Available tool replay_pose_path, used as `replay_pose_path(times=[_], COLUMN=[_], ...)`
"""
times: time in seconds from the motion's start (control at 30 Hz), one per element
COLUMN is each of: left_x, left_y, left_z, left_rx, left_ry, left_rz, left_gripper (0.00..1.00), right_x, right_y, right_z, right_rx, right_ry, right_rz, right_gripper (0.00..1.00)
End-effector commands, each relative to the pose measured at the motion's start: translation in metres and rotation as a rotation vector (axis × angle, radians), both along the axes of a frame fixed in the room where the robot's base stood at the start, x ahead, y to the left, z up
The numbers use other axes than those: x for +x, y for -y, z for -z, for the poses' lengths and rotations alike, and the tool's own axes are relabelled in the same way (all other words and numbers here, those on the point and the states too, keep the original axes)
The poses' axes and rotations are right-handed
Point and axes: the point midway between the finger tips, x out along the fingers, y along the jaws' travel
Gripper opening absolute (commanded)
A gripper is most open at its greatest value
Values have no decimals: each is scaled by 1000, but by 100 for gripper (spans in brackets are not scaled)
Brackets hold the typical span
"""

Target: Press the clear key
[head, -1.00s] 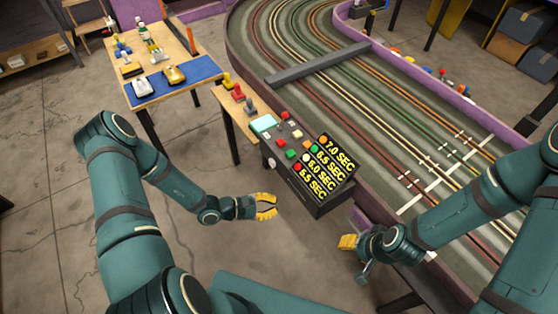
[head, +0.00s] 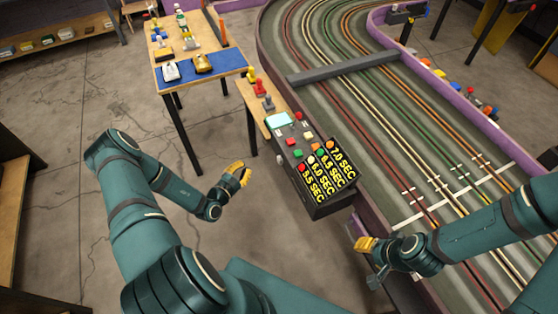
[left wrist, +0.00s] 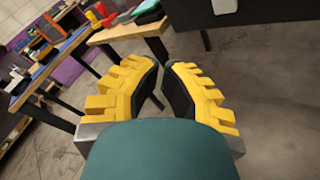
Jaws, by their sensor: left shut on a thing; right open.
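I cannot read which is the clear key. My left gripper (head: 242,172) is left of the console, apart from it. In the left wrist view its fingertips (left wrist: 165,65) are together, with nothing visible held. My right gripper (head: 364,244) is open, right of and nearer than the console, beside the track.
Yellow time labels and coloured lamps line the console's near end. The slot track (head: 420,150) with its purple wall runs along the right. A table with a blue mat (head: 225,66) and toy cars stands at the back left. Open floor lies left of the console.

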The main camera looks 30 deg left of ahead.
Motion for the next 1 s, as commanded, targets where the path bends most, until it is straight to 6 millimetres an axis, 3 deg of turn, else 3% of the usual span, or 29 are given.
replay_pose_path(times=[0.27,0.8,1.0], left_x=[7,56,65], left_y=[6,49,57], left_z=[0,-1,0], left_rx=[0,-2,-1], left_ry=[0,0,-1], left_rz=[4,6,4], left_gripper=[0,0,0], right_x=[0,-3,-3], right_y=[0,-1,0], right_z=[1,8,7], right_rx=[0,2,2], right_ry=[-1,-7,-6], right_rz=[0,-6,-4], right_gripper=[47,47,47])
